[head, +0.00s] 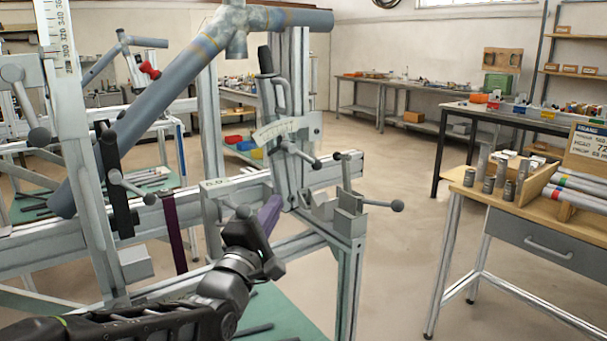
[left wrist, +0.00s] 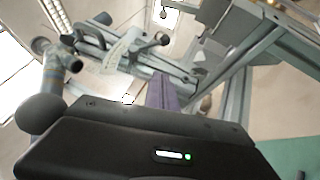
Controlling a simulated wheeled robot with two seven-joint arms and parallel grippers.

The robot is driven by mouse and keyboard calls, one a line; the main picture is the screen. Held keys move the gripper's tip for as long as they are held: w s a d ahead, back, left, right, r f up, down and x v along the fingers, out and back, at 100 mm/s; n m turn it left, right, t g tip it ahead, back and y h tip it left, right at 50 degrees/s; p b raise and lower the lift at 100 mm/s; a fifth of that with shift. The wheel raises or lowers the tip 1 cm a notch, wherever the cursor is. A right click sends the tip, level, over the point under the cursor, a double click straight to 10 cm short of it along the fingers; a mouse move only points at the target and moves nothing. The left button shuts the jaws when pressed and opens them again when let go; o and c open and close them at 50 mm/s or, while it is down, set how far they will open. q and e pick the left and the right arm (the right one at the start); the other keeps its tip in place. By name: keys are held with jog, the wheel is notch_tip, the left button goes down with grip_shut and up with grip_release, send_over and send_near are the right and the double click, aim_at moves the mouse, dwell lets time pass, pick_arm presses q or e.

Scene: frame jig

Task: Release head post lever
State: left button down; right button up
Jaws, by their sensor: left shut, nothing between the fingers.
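An aluminium post (head: 296,75) stands at the right end of the frame jig, with a black-handled clamp (head: 267,65) and an angle scale. A ball-ended lever (head: 303,156) sits just below the scale; another (head: 385,204) points right from the lower bracket. No label shows which is the head post lever. My right gripper is out of view.
A grey-blue bicycle frame tube (head: 150,105) slopes across the jig. A wooden-topped bench (head: 480,205) stands right, with open floor between.

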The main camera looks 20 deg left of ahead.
aim_at(303, 157)
pick_arm(q)
jog(key=w+d+r, duration=0.3)
jog(key=w, duration=0.6)
jog(key=shift+w+d+r+p, duration=0.2)
jog(key=shift+w+d+p, duration=0.1)
jog(key=shift+p, duration=0.15)
